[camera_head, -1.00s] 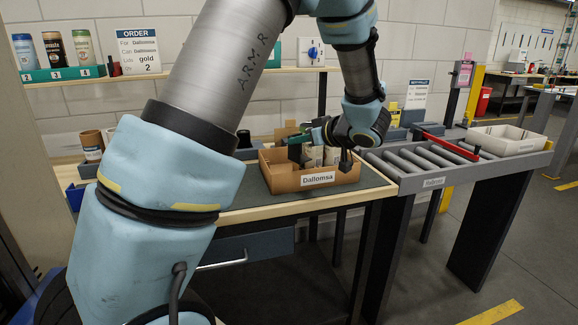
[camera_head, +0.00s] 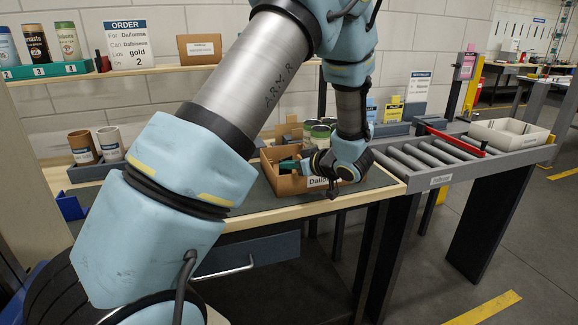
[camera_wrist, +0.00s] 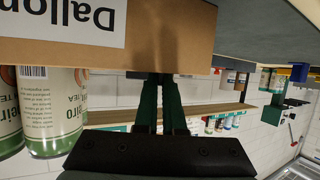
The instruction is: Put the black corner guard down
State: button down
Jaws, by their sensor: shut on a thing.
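My gripper (camera_head: 284,166) has green fingers and sits low at the cardboard box (camera_head: 274,184) labelled Dallomsa, hiding part of its front. In the wrist view the two green fingers (camera_wrist: 159,95) are close together, with their tips by the box rim (camera_wrist: 205,60). A dark strip (camera_wrist: 150,76) between the fingertips and the rim appears to be the black corner guard, held by my gripper. Most of it is hidden, and I cannot tell whether it touches the box. Cans with green ends (camera_head: 320,131) stand in the box; printed cans (camera_wrist: 52,110) show close beside the fingers.
The box stands on the grey-topped table (camera_head: 375,182). A roller conveyor (camera_head: 425,158) with a red bar (camera_head: 452,139) and a pale tray (camera_head: 508,134) is to the right. Two cans (camera_head: 96,146) stand at the left. A shelf (camera_head: 160,69) runs along the wall.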

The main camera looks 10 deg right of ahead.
jog(key=shift+f, duration=0.35)
jog(key=shift+f, duration=0.15)
jog(key=c, duration=1)
grip_release()
